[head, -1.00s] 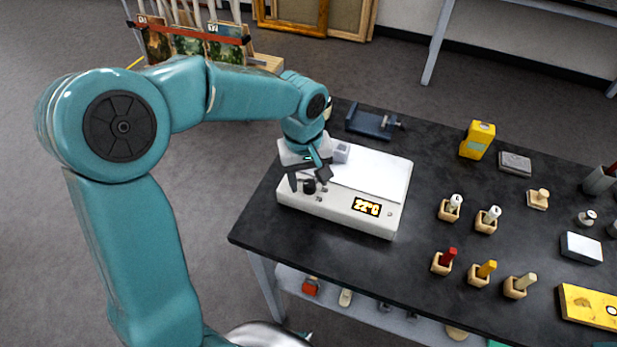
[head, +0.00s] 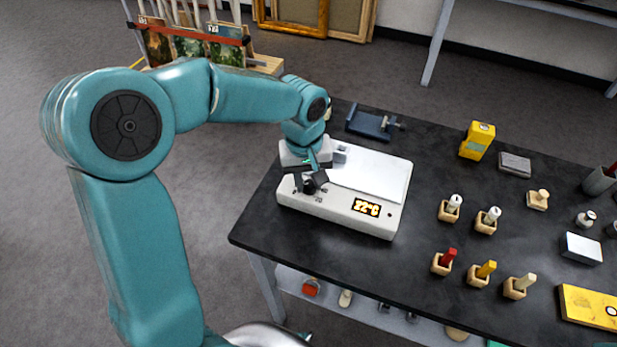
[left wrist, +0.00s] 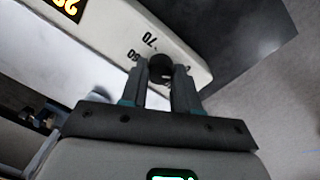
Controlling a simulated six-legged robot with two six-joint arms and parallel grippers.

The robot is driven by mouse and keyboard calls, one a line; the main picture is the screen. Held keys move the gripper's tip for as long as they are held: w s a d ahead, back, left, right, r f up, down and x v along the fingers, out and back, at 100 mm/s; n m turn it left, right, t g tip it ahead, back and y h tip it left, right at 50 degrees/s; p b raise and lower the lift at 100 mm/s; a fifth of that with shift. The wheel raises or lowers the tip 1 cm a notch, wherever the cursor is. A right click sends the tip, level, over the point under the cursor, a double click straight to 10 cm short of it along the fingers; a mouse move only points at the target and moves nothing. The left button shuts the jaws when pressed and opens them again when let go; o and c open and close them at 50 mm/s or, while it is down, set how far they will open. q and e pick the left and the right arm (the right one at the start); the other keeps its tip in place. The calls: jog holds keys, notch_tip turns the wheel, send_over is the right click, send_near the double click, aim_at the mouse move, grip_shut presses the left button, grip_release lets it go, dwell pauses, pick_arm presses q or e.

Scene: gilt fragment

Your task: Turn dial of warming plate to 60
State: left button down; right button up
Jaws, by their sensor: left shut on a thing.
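The white warming plate (head: 375,178) sits at the left end of the dark table, with a lit orange display (head: 366,207) reading 22°C in the head view. Its small black dial (left wrist: 161,68) is on the front left of its top, with printed numbers around it; 70 and 60 show in the left wrist view. My left gripper (head: 311,187) is over the dial, its two fingers on either side of it and shut on it. In the head view the fingers hide most of the dial, so its setting cannot be read. My right gripper is not in view.
A blue clamp-like tool (head: 372,124) lies behind the plate. A yellow box (head: 477,140), a grey block (head: 515,164) and several small wooden holders with bottles or sticks stand to the right. Bare table lies between the plate and the holders.

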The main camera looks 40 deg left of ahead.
pick_arm(q)
jog(key=m, duration=0.5)
jog(key=shift+r+p, duration=0.1)
jog(key=shift+p, duration=0.25)
jog(key=m, duration=0.4)
jog(key=shift+w+m+g+p, duration=0.15)
jog(key=shift+m+g+p, duration=0.15)
jog(key=shift+p, duration=0.05)
jog(key=m+p, duration=0.1)
jog(key=m, duration=0.3)
jog(key=shift+m, duration=0.3)
jog(key=m, duration=0.4)
jog(key=shift+m+g+p, duration=0.3)
jog(key=shift+p, duration=0.1)
jog(key=m+p, duration=0.1)
jog(key=m, duration=0.3)
jog(key=shift+d, duration=0.1)
jog(key=m+p, duration=0.1)
jog(key=m, duration=0.4)
jog(key=shift+r+y, duration=0.1)
jog(key=shift+y, duration=0.2)
jog(key=m+p, duration=0.2)
jog(key=m, duration=0.2)
jog(key=shift+m, duration=0.3)
jog(key=shift+m+y+p, duration=0.3)
jog(key=shift+m+p, duration=0.7)
jog(key=shift+m, duration=1.1)
